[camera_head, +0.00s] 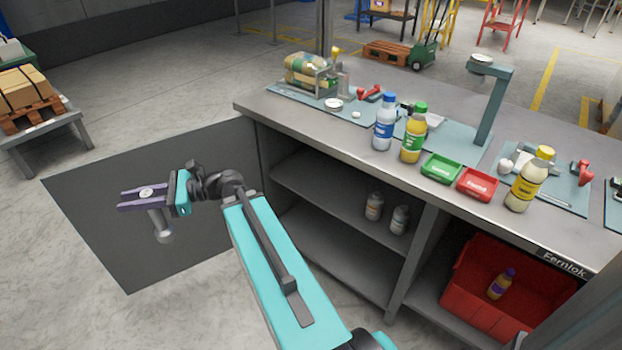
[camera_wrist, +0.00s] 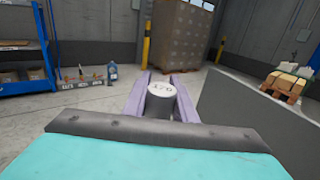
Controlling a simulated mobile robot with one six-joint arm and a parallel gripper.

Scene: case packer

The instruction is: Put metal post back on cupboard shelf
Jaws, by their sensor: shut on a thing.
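My gripper (camera_head: 143,199) is shut on the metal post (camera_head: 159,223), a grey cylinder with a wider base that hangs upright below the fingers. In the wrist view, the post's round pale top (camera_wrist: 161,89) shows between the purple fingers and bears a marking that looks like "170". The gripper is left of the cupboard (camera_head: 329,238), apart from it and above the floor. The cupboard's open left bay has a middle shelf (camera_head: 325,200). Two small bottles, one (camera_head: 374,206) beside another (camera_head: 399,219), stand inside this bay towards its right side.
The worktop carries a blue-capped bottle (camera_head: 384,122), a green-capped bottle (camera_head: 413,133), a yellow-capped bottle (camera_head: 529,179), a green tray (camera_head: 441,168) and a red tray (camera_head: 477,184). A red crate (camera_head: 484,315) fills the right bay. The shelf's left part looks clear.

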